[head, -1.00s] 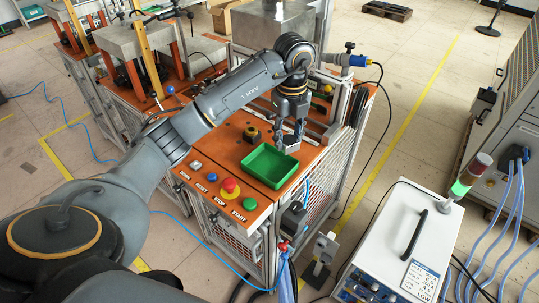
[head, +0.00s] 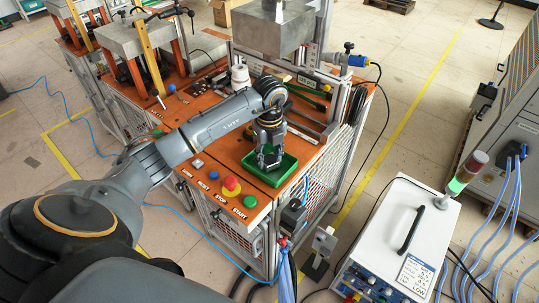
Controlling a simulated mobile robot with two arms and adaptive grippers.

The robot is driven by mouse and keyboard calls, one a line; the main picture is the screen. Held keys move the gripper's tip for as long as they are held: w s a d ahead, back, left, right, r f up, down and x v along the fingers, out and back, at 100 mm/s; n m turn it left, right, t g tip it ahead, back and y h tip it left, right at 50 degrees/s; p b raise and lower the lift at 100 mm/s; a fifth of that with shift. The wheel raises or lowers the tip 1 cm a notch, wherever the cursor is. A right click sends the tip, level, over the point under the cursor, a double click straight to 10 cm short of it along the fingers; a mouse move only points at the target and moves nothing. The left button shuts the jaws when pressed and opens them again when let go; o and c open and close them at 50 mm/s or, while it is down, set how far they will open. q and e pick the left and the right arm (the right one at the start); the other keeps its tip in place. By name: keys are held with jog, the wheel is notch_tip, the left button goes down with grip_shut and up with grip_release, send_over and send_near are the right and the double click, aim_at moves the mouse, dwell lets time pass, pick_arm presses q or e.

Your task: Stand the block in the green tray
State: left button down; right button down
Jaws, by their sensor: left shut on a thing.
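The green tray (head: 290,168) lies on the orange top of the workbench, near its front right corner. My left gripper (head: 268,163) points down over the tray, with its fingertips inside the tray's outline. It is shut on a small grey thing, which I take to be the block; the fingers hide most of it. I cannot tell whether it touches the tray floor. My right gripper is out of view.
Buttons and a red emergency stop (head: 231,186) line the bench's front edge, left of the tray. A large grey metal box (head: 273,27) and a white ribbed part (head: 240,76) are behind. A white power unit (head: 395,235) with a signal lamp stands at right.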

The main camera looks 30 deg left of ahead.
aim_at(270, 159)
pick_arm(q)
jog(key=shift+f, duration=0.15)
jog(key=c, duration=0.8)
grip_release()
jog(key=shift+r, duration=0.5)
notch_tip(270, 159, up, 11)
jog(key=shift+r+b, duration=0.2)
jog(key=shift+b, duration=0.9)
jog(key=shift+f, duration=0.1)
